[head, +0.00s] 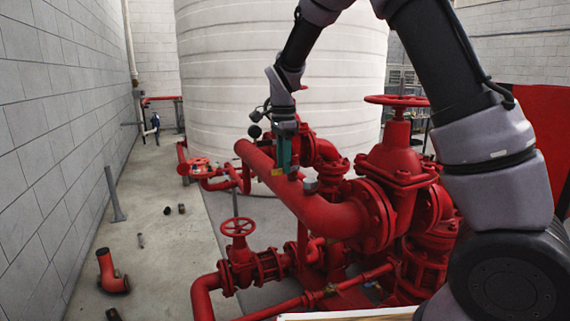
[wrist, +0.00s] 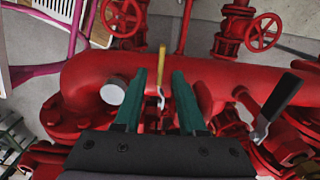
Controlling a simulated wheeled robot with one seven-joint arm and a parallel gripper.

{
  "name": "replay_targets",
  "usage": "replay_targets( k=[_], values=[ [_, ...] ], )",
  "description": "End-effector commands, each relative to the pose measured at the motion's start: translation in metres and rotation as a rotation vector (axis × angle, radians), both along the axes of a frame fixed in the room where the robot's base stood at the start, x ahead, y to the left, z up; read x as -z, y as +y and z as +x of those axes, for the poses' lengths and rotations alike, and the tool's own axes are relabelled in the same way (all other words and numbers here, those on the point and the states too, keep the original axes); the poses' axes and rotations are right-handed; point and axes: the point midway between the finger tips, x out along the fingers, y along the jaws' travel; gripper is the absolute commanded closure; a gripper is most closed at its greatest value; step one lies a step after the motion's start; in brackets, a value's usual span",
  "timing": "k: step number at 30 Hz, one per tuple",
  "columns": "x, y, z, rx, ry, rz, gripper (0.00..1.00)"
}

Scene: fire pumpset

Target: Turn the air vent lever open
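A slim yellow lever (wrist: 162,60) with a silver metal lower end stands over the large red pipe (wrist: 215,75) in the wrist view. A small yellow bit of it shows by my fingers in the head view (head: 277,171). My gripper (wrist: 159,76) has two teal fingers spread apart. The yellow lever lies between them in the picture, with a gap on each side. Contact or exact depth cannot be told. In the head view my gripper (head: 284,170) points down just over the red pipe (head: 325,212). The lever's base is mostly hidden.
A black-handled lever (wrist: 279,97) stands right of my fingers, and a round white-faced gauge (wrist: 113,92) is at left. Red handwheels (head: 238,227) and valves crowd around. A white tank (head: 230,60) stands behind. Open floor (head: 160,245) lies at left.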

Motion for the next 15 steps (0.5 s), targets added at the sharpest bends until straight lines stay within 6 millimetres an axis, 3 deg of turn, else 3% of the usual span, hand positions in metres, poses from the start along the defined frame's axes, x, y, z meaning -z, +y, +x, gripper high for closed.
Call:
replay_targets(
  k=[9,10,13,15],
  values=[
    [0.0039,-0.0003,-0.0001,0.0,0.0,0.0,0.6],
    [0.0039,-0.0003,-0.0001,0.0,0.0,0.0,0.64],
    [0.0038,-0.0003,0.0,0.0,0.0,0.0,1.0],
    [0.0038,-0.0002,0.0,0.0,0.0,0.0,1.0]
  ],
)
